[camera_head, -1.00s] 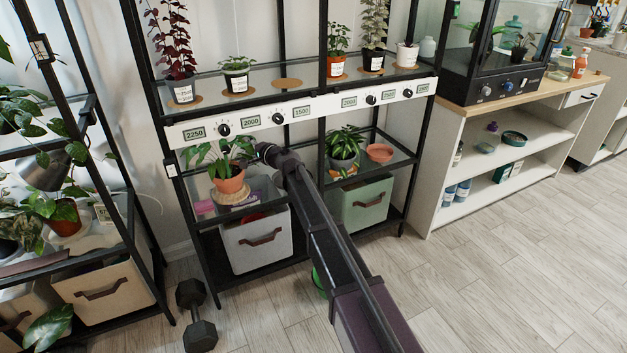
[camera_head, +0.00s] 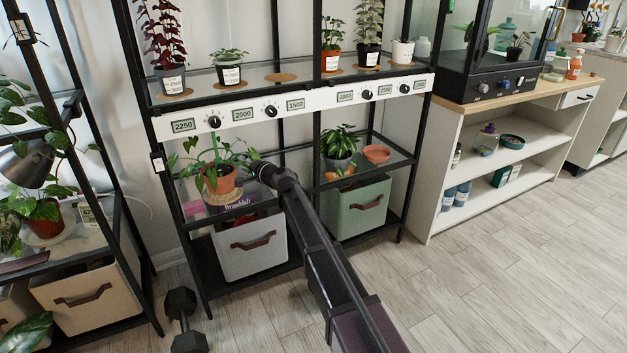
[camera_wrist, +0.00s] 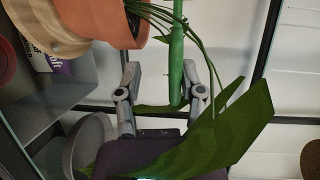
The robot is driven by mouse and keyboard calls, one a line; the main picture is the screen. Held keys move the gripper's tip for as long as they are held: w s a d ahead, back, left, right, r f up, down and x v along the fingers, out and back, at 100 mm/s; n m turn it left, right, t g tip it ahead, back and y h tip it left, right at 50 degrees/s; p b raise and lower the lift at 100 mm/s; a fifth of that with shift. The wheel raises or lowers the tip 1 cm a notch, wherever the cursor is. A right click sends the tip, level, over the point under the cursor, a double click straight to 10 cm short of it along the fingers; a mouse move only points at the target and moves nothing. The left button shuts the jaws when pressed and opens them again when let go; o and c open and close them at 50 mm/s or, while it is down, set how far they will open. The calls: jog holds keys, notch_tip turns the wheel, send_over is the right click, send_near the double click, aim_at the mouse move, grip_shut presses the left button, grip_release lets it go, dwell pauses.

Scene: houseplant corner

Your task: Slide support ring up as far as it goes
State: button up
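The potted plant stands in a terracotta pot (camera_head: 218,180) on the rack's middle shelf, left half. The pot's rim also shows at upper left in the wrist view (camera_wrist: 115,22), turned sideways. A thick green bar (camera_wrist: 176,70) runs down the wrist view beside the stems; it looks like the support ring's handle, with no ring loop clearly visible. A thin green stake (camera_head: 216,150) rises from the pot. My gripper (camera_wrist: 160,75) is open, one finger on each side of the bar's end, the right finger nearer. A large leaf (camera_wrist: 215,130) covers part of the gripper's right side.
The upper shelf front (camera_head: 290,107) with dials is above the plant. A white bin (camera_head: 250,248) and a green bin (camera_head: 357,208) stand below. Another potted plant (camera_head: 340,145) is to the right. A dumbbell (camera_head: 183,318) lies on the floor at left.

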jog(key=s+d+r+n+g+h+p, duration=0.2)
jog(key=s+d+r+p, duration=0.3)
jog(key=s+d+p, duration=0.4)
jog(key=s+d+r+n+g+h+p, duration=0.2)
jog(key=s+d+r+p, duration=0.3)
jog(key=s+d+p, duration=0.4)
jog(key=shift+s+d+n+g+p, duration=0.15)
jog(key=shift+d+n+g+p, duration=0.55)
jog(key=shift+d, duration=2.45)
jog(key=shift+t+p, duration=0.3)
jog(key=shift+p, duration=0.05)
jog(key=s+d+f+n+g+h, duration=0.1)
jog(key=s+d+f+g+h, duration=0.1)
jog(key=s+d, duration=0.6)
jog(key=s+d+f+g+h, duration=0.3)
jog(key=s+d+f+h, duration=0.2)
jog(key=d, duration=1)
jog(key=s+h, duration=0.2)
jog(key=s, duration=0.2)
jog(key=shift+s+n, duration=0.25)
jog(key=shift+n, duration=0.15)
